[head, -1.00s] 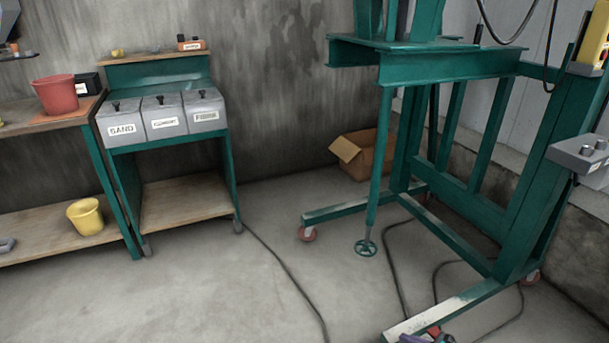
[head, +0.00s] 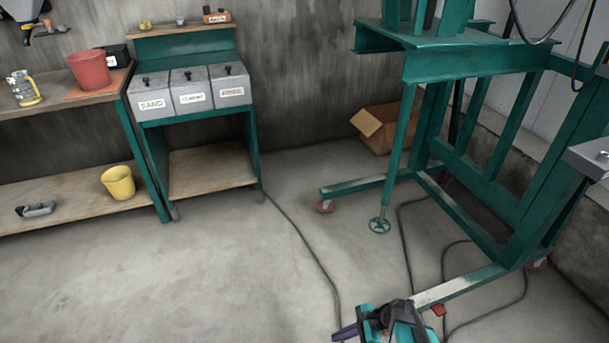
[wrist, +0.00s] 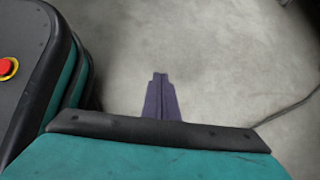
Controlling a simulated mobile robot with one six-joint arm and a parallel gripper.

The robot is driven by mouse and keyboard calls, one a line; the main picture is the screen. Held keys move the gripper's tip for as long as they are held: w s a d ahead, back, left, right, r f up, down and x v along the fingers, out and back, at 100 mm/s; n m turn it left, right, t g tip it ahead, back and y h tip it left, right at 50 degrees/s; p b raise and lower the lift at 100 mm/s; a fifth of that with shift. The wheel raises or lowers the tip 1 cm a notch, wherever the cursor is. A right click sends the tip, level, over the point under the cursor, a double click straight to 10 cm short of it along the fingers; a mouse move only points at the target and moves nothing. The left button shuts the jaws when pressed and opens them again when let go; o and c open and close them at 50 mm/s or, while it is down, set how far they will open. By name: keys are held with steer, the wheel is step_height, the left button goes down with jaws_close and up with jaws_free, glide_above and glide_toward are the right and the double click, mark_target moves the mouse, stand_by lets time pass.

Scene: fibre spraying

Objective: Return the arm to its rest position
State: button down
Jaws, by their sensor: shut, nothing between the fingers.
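My gripper (head: 344,332) shows at the bottom of the head view as a small purple tip beside my teal and black arm. In the wrist view, my gripper's two purple fingers (wrist: 161,97) lie together with no gap, and they hold nothing. They point out over bare concrete floor. My arm is folded low, near the bottom edge of the head view, with its lower part cut off by the frame.
A green wheeled frame (head: 470,194) stands at right, one foot close behind my arm in the picture. Cables (head: 310,248) cross the floor. A bin stand (head: 200,115) and a shelf bench (head: 60,200) stand at left. Floor at lower left is clear.

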steer(key=s+a+r+n+g+h+p, duration=0.1)
steer(key=s+r+n+g+h+p, duration=0.15)
steer(key=s+n, duration=0.4)
steer(key=s+a+r+n+g+h+p, duration=0.1)
steer(key=s+r+n+g+h+p, duration=0.2)
steer(key=s, duration=0.6)
steer(key=s+d+r+n+h, duration=0.1)
steer(key=s+d+n+h, duration=0.1)
steer(key=d+n, duration=0.4)
steer(key=shift+s+d+n+h, duration=0.4)
steer(key=shift+n+h, duration=0.35)
steer(key=shift+n, duration=0.3)
